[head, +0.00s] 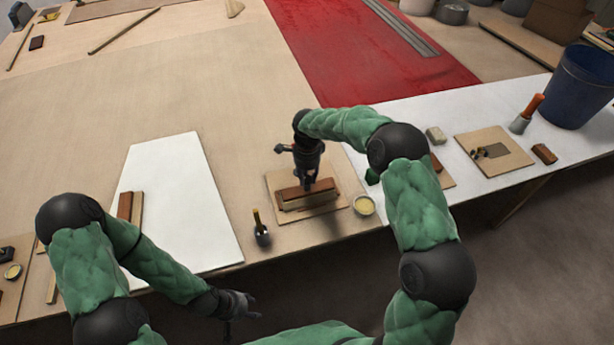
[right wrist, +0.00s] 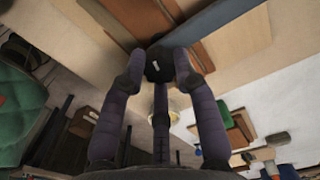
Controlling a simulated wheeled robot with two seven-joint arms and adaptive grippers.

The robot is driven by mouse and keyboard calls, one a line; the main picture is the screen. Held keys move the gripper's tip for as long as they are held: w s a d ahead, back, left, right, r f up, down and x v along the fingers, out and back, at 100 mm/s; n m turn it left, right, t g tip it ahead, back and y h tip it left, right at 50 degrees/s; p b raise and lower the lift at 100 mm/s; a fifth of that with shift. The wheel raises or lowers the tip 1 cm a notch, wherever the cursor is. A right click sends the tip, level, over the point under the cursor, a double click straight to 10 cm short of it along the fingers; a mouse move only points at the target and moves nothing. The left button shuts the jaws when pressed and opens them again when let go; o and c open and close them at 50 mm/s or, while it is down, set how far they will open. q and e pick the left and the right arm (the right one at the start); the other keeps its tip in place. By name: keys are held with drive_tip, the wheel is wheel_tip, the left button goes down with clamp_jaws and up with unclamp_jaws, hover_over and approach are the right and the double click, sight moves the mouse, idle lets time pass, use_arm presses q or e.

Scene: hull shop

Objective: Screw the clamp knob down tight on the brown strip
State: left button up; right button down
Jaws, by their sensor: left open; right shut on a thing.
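The brown strip (head: 291,193) lies along a pale wooden block on a small tan board (head: 340,210) near the table's front edge. The clamp knob (right wrist: 158,66) is dark and round with a small white mark. It sits between the fingers of my right gripper (right wrist: 160,80), which is shut on it. In the head view my right gripper (head: 309,184) points down over the strip and hides the knob and most of the clamp. The strip also shows in the right wrist view (right wrist: 128,18). My left gripper (head: 240,304) is open and empty, in front of the table edge.
A white panel (head: 185,200) lies left. A blue bucket (head: 580,88) and a brush (head: 526,114) stand far right.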

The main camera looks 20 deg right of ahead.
sight(307, 178)
drive_tip(key=shift+w+r, duration=0.1)
idle(0.4)
drive_tip(key=c, duration=0.9)
unclamp_jaws()
drive_tip(key=shift+c, duration=0.2)
wheel_tip(307, 178, up, 12)
